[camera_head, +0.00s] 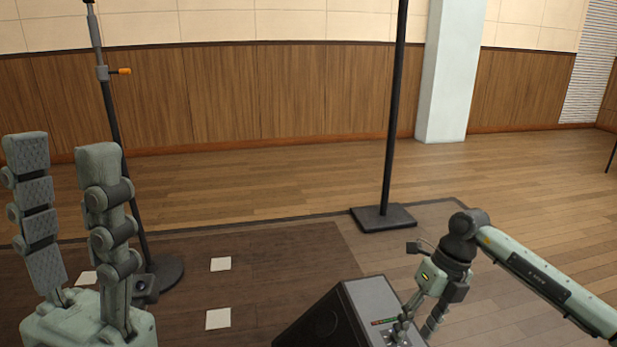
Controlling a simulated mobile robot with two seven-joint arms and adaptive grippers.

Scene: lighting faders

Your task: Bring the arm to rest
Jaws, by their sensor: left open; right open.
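My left gripper (62,165) is large in the near left of the head view, its two jointed fingers upright, apart and empty. My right arm comes in from the right edge, and its gripper (405,325) points down at the lower middle right. The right gripper is over the top panel of a dark box with a grey top (370,300), close to small controls there. Whether its fingertips touch the controls cannot be told. The lower part of the box is cut off by the frame's bottom edge.
A black pole on a square base (383,217) stands behind the box. Another stand with an orange knob (124,71) rises behind my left gripper. White squares (220,264) lie on the dark floor area.

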